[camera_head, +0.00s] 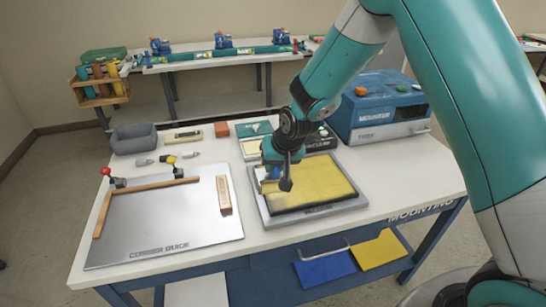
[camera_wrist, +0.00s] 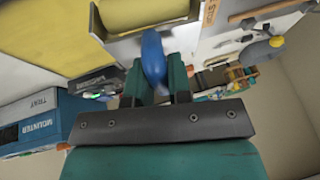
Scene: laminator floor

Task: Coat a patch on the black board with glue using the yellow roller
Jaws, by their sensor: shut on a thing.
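My gripper (camera_head: 273,165) is shut on the blue handle (camera_wrist: 153,58) of the yellow roller, between its two teal fingers (camera_wrist: 157,80). The yellow roller (camera_wrist: 150,12) shows at the top of the wrist view, and its small yellow end (camera_head: 268,187) shows over the left part of the board in the head view. The board (camera_head: 318,182) lies on a grey tray (camera_head: 337,208); its top is mostly yellow with a dark edge. I cannot tell whether the roller touches it. The wrist blocks part of the board.
A metal corner guide plate (camera_head: 170,225) with wooden strips lies on the left. The blue mounter machine (camera_head: 378,105) stands at the back right. A grey bin (camera_head: 134,138) is at the back left.

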